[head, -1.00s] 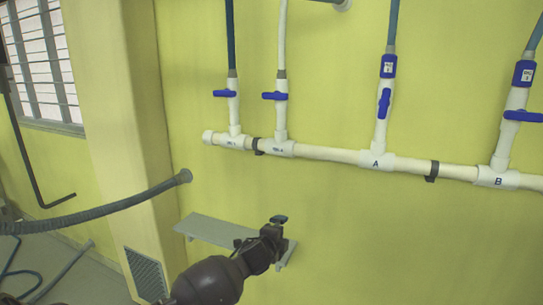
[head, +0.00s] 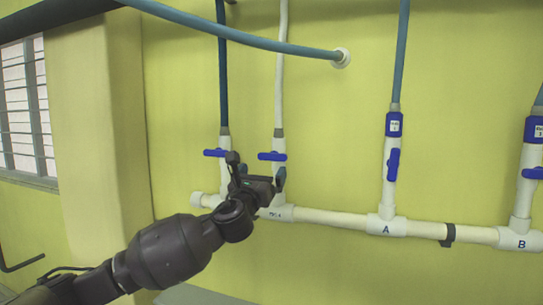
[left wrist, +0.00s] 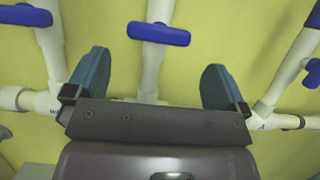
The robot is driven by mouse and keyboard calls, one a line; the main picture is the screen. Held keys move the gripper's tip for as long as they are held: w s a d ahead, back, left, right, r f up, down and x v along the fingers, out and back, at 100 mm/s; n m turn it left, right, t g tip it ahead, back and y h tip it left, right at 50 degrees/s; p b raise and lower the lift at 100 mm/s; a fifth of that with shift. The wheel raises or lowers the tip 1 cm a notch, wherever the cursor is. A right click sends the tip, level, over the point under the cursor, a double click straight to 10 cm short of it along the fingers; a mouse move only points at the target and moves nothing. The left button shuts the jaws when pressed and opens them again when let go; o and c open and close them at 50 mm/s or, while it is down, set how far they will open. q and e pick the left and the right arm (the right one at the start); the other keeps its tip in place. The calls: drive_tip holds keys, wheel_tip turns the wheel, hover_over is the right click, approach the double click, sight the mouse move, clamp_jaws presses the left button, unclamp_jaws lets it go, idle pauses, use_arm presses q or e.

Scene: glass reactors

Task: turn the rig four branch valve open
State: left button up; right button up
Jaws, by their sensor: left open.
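The rig four branch valve has a blue handle (head: 271,156) set crosswise on the white branch, second from the left, above a tee whose small label appears to read 4. In the left wrist view, a crosswise blue handle (left wrist: 158,33) on the middle pipe appears to be the same one. My left gripper (head: 257,172) is open just below and left of that handle in the head view. My right gripper is not in view.
Another crosswise blue handle (head: 215,153) is close on the left. Branch A's handle (head: 393,164) is upright, and branch B's handle (head: 533,173) is crosswise. A white manifold pipe (head: 335,218) runs below. A blue-grey hose (head: 250,44) crosses above.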

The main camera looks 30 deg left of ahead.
sight(271, 159)
use_arm(q)
drive_tip(key=p+x, duration=0.1)
drive_tip(key=x, duration=0.7)
drive_tip(key=shift+w+p, duration=0.25)
drive_tip(key=shift+p, duration=0.15)
drive_tip(key=c, duration=0.6)
drive_tip(key=shift+c, duration=0.2)
